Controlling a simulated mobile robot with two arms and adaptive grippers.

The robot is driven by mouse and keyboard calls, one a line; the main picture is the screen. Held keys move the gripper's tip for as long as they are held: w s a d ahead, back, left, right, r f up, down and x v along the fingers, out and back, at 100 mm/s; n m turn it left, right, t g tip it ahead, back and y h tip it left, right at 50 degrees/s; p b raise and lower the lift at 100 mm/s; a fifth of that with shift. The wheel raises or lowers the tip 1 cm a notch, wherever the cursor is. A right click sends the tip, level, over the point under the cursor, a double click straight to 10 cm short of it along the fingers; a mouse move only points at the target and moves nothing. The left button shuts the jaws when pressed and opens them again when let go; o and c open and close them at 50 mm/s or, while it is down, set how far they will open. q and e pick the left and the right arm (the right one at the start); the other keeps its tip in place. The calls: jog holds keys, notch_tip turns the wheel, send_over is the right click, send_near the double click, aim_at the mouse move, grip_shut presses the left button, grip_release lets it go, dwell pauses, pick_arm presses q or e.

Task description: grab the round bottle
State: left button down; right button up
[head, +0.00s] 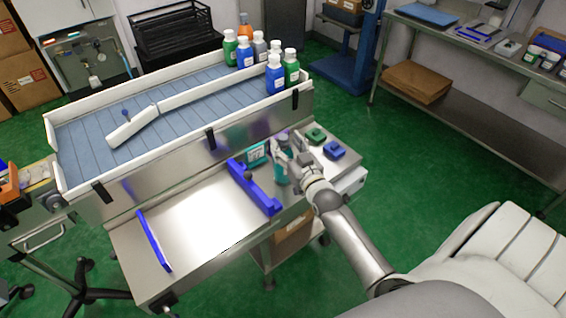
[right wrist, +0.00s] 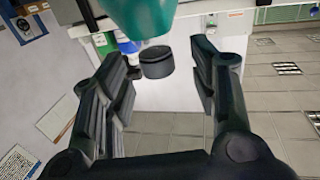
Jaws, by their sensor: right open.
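A teal round bottle (right wrist: 138,14) with a dark cap (right wrist: 157,62) shows at the top of the right wrist view, cut off by the frame edge. My right gripper (right wrist: 163,85) is open, with one finger on each side of the cap and a gap visible to both. In the head view the right gripper (head: 284,150) is at the right end of the steel worktop, and a teal piece (head: 281,174) shows just below it, partly hidden by the gripper. My left gripper is not in view.
A blue bracket (head: 254,187) stands on the steel worktop left of the gripper, with a teal-framed card (head: 257,153) behind. Green (head: 316,134) and blue (head: 335,150) blocks sit to the right. Several capped bottles (head: 275,73) stand on the conveyor behind. The worktop's left half (head: 190,215) is clear.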

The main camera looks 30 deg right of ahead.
aim_at(286, 142)
jog(key=w, duration=0.3)
jog(key=shift+w+d, duration=0.1)
jog(key=shift+d, duration=0.25)
grip_shut()
jog(key=shift+r, duration=0.1)
